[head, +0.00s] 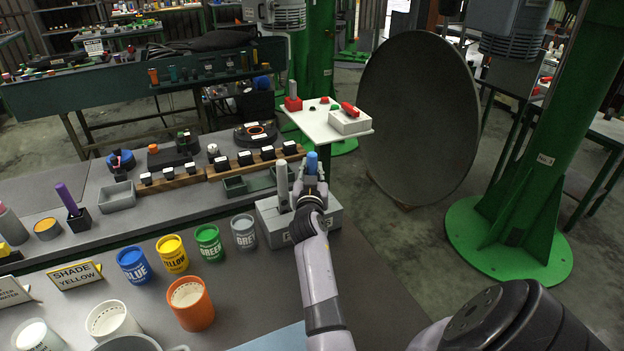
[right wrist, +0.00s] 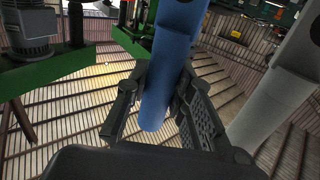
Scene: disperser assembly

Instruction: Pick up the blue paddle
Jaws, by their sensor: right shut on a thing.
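The blue paddle (head: 312,163) stands upright at the grey block-like holder (head: 330,217), its blue top showing above my right gripper (head: 309,192). In the right wrist view the blue paddle (right wrist: 172,60) runs between the two fingers of my right gripper (right wrist: 160,105), which is shut on it. A light grey paddle (head: 282,184) stands just left of it in the head view; it also shows in the right wrist view (right wrist: 272,90), apart from the fingers. The paddle's lower end is hidden in the head view. My left gripper is not in view.
Blue (head: 134,265), yellow (head: 172,253), green (head: 208,243) and grey (head: 244,232) labelled cups stand left of the holder. An orange cup (head: 190,303) is nearer. A white side table (head: 325,128) and a large grey disc (head: 418,120) are beyond.

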